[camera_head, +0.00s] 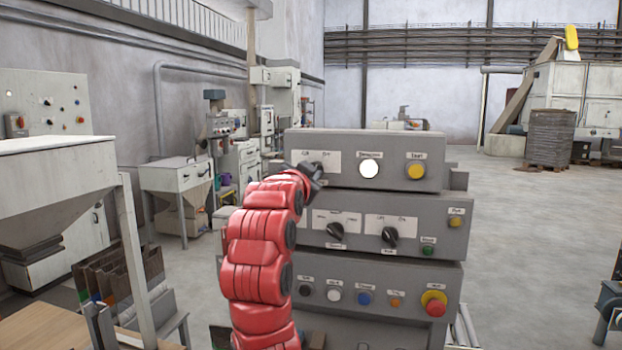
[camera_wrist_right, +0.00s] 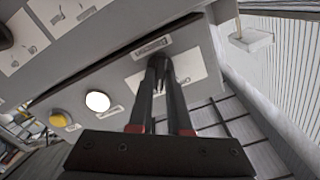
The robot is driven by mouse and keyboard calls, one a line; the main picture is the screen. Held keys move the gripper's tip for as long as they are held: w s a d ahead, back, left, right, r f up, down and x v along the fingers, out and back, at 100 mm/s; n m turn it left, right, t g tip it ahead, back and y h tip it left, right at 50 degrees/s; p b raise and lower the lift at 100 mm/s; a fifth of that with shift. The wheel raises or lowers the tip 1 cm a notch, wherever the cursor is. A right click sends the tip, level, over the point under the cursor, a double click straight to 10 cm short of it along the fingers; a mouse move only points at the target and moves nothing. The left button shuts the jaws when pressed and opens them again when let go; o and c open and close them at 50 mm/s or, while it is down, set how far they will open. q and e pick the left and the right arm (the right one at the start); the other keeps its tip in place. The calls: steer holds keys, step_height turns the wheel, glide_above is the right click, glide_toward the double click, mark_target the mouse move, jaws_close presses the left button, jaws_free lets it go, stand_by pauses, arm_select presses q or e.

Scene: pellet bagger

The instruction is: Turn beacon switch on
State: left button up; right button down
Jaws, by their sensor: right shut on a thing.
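The grey control panel (camera_head: 385,152) has its top box in front of me, with a white off/on label plate (camera_head: 328,157) at its left. The switch on that plate is a dark knob (camera_wrist_right: 158,68), seen in the right wrist view between my fingertips. My right gripper (camera_head: 314,176), on the red arm, reaches the plate from the left in the head view and hides most of the knob. Its fingers (camera_wrist_right: 157,78) are closed on the knob in the wrist view. The knob's exact angle is hidden. My left gripper is not in view.
The same box holds a lit white button (camera_head: 369,169) and a yellow button (camera_head: 415,170). The box below has two dark knobs (camera_head: 389,236), and the lowest has several buttons and a red stop button (camera_head: 436,308). A hopper (camera_head: 50,190) stands left; floor is free at right.

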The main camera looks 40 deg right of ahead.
stand_by(0.3)
steer(key=c, duration=0.9)
jaws_free()
steer(key=shift+o, duration=0.2)
steer(key=v, duration=1.7)
steer(key=shift+s+b, duration=0.2)
steer(key=shift+b, duration=0.15)
steer(key=shift+a, duration=0.1)
